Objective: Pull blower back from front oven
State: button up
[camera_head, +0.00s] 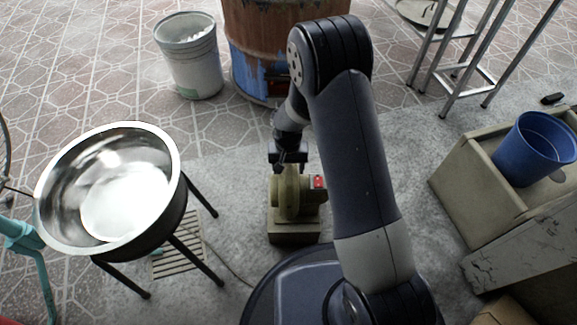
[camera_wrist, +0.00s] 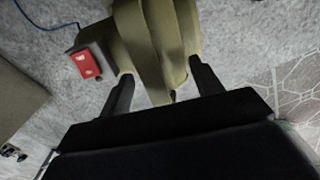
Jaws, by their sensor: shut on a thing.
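The blower (camera_head: 289,194) is a small olive-yellow machine with a red switch box (camera_head: 319,182) on its right side. It sits on a low beige block in the head view, in front of the barrel oven (camera_head: 262,50). The oven is a rusty brown barrel with a blue lower part and stands apart from the blower. My gripper (camera_head: 288,163) reaches down to the blower's far side. In the wrist view the blower (camera_wrist: 150,45) lies between the two dark fingers of my gripper (camera_wrist: 158,88), which are shut on it. The fingertips are partly hidden against its body.
A steel bowl (camera_head: 74,157) on a black stand is at left, above a floor grate (camera_head: 178,252). A metal bucket (camera_head: 190,62) stands left of the oven. A blue bucket (camera_head: 536,147) sits on a beige box at right. Grey floor is clear beside the blower.

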jog(key=shift+w+r, duration=0.1)
jog(key=shift+w, duration=0.05)
jog(key=o, duration=1.5)
jog(key=shift+c, duration=0.2)
jog(key=shift+s+f, duration=0.3)
jog(key=r+p, duration=0.2)
jog(key=r, duration=0.3)
jog(key=r+p, duration=0.1)
jog(key=r, duration=0.5)
jog(key=shift+w+a+r+p, duration=0.1)
jog(key=shift+w+p, duration=0.1)
jog(key=shift+p, duration=0.2)
notch_tip(320, 180, down, 11)
jog(key=b, duration=0.4)
jog(key=shift+r, duration=0.35)
